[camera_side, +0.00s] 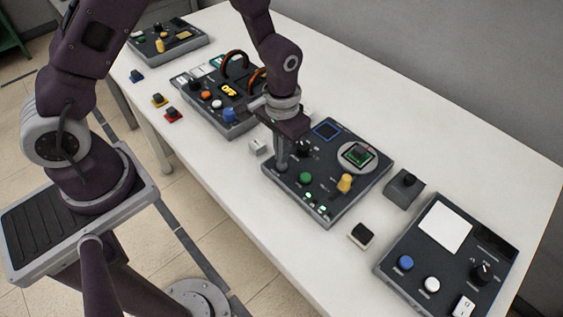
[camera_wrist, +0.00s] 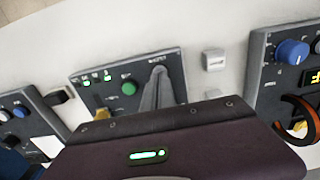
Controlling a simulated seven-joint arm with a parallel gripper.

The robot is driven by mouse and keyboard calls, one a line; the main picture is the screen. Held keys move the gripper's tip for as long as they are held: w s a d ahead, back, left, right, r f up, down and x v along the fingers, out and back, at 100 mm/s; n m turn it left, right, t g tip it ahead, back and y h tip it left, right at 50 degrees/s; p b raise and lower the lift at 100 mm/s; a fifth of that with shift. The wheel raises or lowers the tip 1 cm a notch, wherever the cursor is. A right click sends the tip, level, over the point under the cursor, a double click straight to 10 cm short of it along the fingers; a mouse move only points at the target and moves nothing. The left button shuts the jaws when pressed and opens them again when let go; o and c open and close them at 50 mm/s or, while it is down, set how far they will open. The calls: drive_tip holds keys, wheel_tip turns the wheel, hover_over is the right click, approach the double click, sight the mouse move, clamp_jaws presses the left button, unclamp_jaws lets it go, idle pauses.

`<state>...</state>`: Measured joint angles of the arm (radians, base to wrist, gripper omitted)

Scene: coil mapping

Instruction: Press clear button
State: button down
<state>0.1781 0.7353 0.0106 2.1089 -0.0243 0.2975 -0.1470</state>
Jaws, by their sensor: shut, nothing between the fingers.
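No label reading clear is legible, so I cannot tell which button is the clear button. The middle dark panel (camera_side: 330,205) carries a round green button (camera_side: 305,179), which also shows in the wrist view (camera_wrist: 129,88). My gripper (camera_side: 282,167) is shut and empty, pointing down over the panel's left corner, to the left of the green button. In the wrist view its grey fingers (camera_wrist: 159,72) stand just right of that button. They hide part of the panel. Whether the fingertips touch the panel I cannot tell.
The middle panel also has a yellow knob (camera_side: 345,183), a black knob (camera_side: 302,150) and a square pad (camera_side: 357,155). A panel with cables (camera_side: 236,131) stands behind left; another with blue and white buttons (camera_side: 403,287) stands right. A small white block (camera_side: 258,147) sits beside my gripper.

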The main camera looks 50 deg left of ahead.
drive_tip(key=shift+f, duration=0.1)
idle(0.4)
drive_tip(key=shift+f, duration=0.8)
drive_tip(key=shift+r, duration=3.2)
